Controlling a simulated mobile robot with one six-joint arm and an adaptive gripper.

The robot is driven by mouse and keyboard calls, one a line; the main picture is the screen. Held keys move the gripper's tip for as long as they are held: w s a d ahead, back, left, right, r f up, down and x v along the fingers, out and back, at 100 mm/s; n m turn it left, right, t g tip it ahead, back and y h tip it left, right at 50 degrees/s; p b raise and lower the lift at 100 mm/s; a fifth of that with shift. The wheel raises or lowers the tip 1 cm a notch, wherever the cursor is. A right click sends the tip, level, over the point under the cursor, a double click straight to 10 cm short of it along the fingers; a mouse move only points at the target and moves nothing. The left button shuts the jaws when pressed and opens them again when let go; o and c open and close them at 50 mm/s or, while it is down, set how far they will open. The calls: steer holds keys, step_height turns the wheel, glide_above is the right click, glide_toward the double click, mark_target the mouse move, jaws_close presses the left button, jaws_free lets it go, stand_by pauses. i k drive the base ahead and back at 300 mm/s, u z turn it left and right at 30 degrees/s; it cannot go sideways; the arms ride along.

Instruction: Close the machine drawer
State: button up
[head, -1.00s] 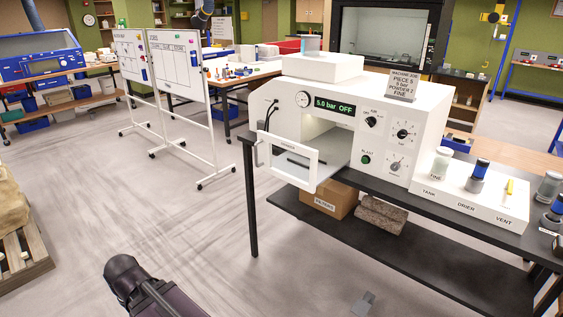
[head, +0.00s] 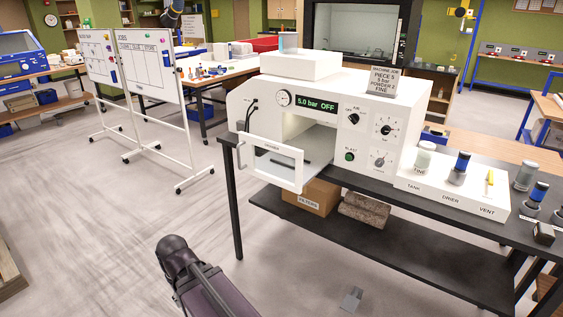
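The machine (head: 330,93) is a white cabinet on a black bench, with a display reading "5.0 bar OFF". A white framed front panel (head: 294,179), which I take as the machine drawer, stands out from the left part of its front. The lit cavity (head: 318,140) behind it is open to view. I cannot tell whether the panel slides or swings. A dark bar shows by the panel's window. My dark arm shows at the bottom left, well short of the machine. My gripper is not in view.
The bench (head: 390,192) has a lower shelf with a cardboard box (head: 309,198) and a rough block (head: 364,210). A white base (head: 455,193) with bottles stands right of the machine. Whiteboards (head: 150,65) stand behind left. The floor (head: 110,220) at left front is clear.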

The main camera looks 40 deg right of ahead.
mark_target(290, 164)
steer(key=z, duration=1.1)
steer(key=i, duration=1)
steer(key=z, duration=0.1)
steer(key=k, duration=0.55)
steer(key=u, duration=0.85)
